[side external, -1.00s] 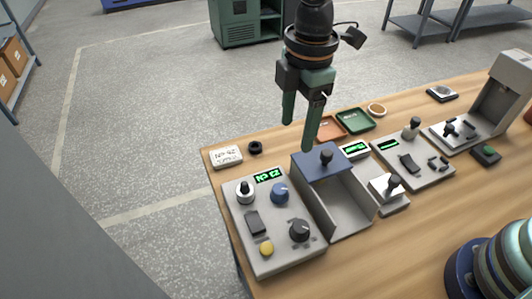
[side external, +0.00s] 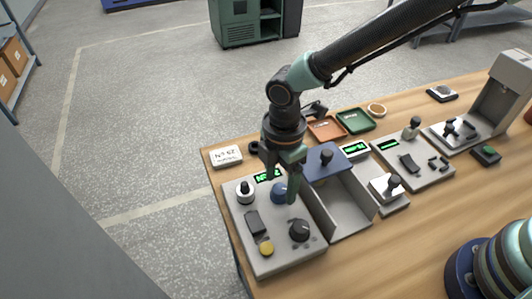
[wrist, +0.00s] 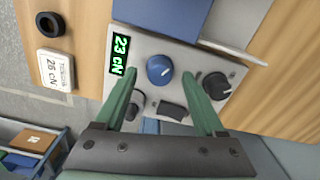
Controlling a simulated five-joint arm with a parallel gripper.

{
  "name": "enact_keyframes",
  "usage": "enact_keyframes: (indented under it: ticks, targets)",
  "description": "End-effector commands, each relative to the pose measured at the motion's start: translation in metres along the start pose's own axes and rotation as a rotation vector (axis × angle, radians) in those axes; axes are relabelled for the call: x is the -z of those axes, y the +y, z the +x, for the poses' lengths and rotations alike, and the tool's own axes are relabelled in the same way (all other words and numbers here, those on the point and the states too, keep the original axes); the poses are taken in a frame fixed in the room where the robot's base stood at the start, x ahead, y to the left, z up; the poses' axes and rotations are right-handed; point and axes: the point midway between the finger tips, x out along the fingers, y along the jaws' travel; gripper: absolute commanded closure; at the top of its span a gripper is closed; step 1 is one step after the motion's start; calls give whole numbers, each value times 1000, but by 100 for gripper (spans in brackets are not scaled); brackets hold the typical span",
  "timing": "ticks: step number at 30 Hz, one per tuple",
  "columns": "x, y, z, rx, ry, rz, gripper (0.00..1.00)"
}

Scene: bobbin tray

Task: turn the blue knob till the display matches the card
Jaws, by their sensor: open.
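The blue knob (side external: 279,192) stands on the light grey panel (side external: 285,262). It also shows in the wrist view (wrist: 159,69), with a white pointer mark. My gripper (wrist: 161,76) is open, with one green finger to each side of the knob and gaps between. I cannot tell whether the fingertips are down level with the knob. The green-lit display (wrist: 120,55) beside the knob reads 23 cN; a finger partly covers it in the side view. The white card (wrist: 55,72) lies off the panel on the table and seems to read 26 cN.
The panel also has a black knob (side external: 300,230), a dark rocker switch (side external: 254,223), a yellow button (side external: 266,249) and a black-capped knob (side external: 245,192). A blue-topped grey bin (side external: 345,212) stands close on the right. A black ring (wrist: 47,22) lies near the card.

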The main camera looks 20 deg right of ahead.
Motion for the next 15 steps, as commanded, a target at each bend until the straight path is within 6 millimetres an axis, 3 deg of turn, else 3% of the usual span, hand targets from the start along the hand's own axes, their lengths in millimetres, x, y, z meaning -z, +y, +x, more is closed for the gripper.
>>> enact_keyframes:
  ticks: [12, 14, 15]
  targets:
    - [0, 0, 9, 0, 0, 0, 28]
    - [0, 0, 9, -1, 0, 0, 47]
    - [0, 0, 9, -1, 0, 0, 63]
